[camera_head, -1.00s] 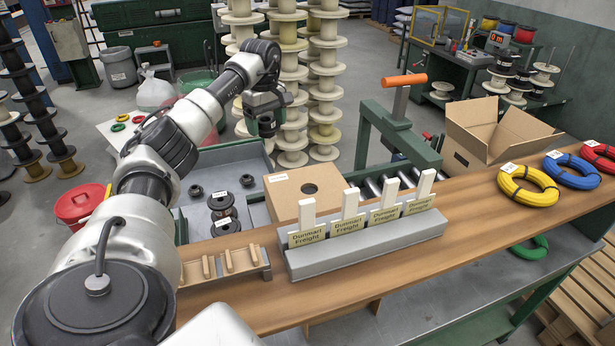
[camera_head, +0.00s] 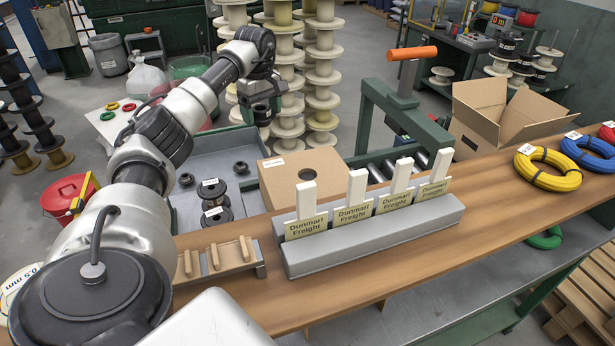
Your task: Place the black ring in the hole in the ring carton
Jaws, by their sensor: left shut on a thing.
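The ring carton is a brown cardboard box (camera_head: 284,178) with a dark round hole in its top. It stands behind the wooden bench, left of centre. My left gripper (camera_head: 261,112) is shut on a small dark thing, apparently a black ring, up in the air behind and left of the carton, clear of its top. The held thing is mostly lost against the dark fingers. Two more small black ring-like pieces (camera_head: 240,167) (camera_head: 186,180) lie in the grey tray (camera_head: 205,150). My right gripper is not in view.
A grey rack with several "Dunmarl Freight" cards (camera_head: 384,232) stands on the bench before the carton. A green press with an orange handle (camera_head: 412,53) is to the right. Black spools (camera_head: 216,217) stand in the tray. Yellow and blue coils (camera_head: 548,169) lie far right.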

